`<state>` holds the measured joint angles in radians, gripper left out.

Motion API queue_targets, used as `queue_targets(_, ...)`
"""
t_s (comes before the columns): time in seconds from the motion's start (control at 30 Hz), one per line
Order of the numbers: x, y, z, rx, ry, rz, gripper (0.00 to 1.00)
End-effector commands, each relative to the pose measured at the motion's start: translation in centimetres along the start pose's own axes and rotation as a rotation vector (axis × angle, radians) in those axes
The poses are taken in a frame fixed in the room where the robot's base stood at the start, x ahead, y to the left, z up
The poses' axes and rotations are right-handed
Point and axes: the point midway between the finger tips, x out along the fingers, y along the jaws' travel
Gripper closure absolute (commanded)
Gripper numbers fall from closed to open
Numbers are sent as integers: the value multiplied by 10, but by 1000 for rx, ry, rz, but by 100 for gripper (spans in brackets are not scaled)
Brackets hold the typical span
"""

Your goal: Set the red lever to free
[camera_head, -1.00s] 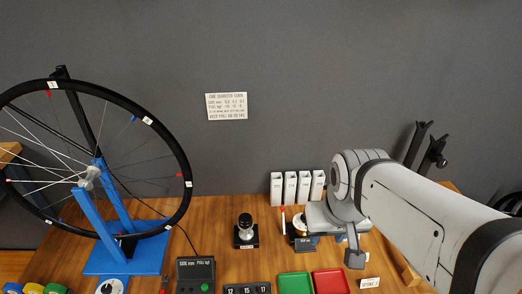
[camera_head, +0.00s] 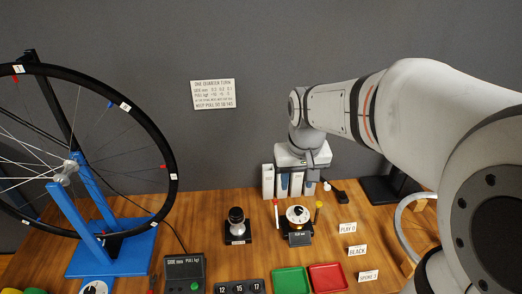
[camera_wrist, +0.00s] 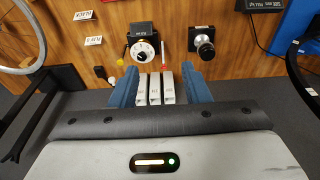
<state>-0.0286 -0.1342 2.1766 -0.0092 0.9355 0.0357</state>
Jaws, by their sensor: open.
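A thin upright stick with a red top (camera_head: 276,204), the likeliest red lever, stands left of a white round dial (camera_head: 298,214) on a dark block. In the wrist view the red-topped stick (camera_wrist: 247,24) shows between the dial (camera_wrist: 142,51) and a black knob. I cannot read any lever setting. My gripper (camera_head: 296,182) is open, with blue fingers, at the back of the bench by the white boxes (camera_head: 267,180). In the wrist view my gripper (camera_wrist: 160,84) has its fingers either side of several white boxes (camera_wrist: 155,90), apart from the stick.
A yellow-topped stick (camera_head: 318,210) stands right of the dial. A black knob on a stand (camera_head: 236,222) is to the left. Green (camera_head: 291,280) and red (camera_head: 328,278) trays lie in front. A wheel on a blue stand (camera_head: 112,255) fills the left. Labels (camera_head: 356,250) lie right.

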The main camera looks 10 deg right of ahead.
Motion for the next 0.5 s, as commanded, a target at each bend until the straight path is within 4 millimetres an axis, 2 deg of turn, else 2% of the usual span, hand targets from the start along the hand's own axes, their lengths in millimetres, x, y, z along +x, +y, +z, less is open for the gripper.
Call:
queue_targets(0.03,27,0,-20,1,-17,0,57)
queue_targets(0.2,86,1,-84,0,-57,-1,57)
queue_targets(0.27,111,1,-105,0,-72,-1,57)
queue_targets(0.4,176,1,-149,0,-106,-1,57)
queue_targets(0.5,222,1,-175,0,-127,-2,57)
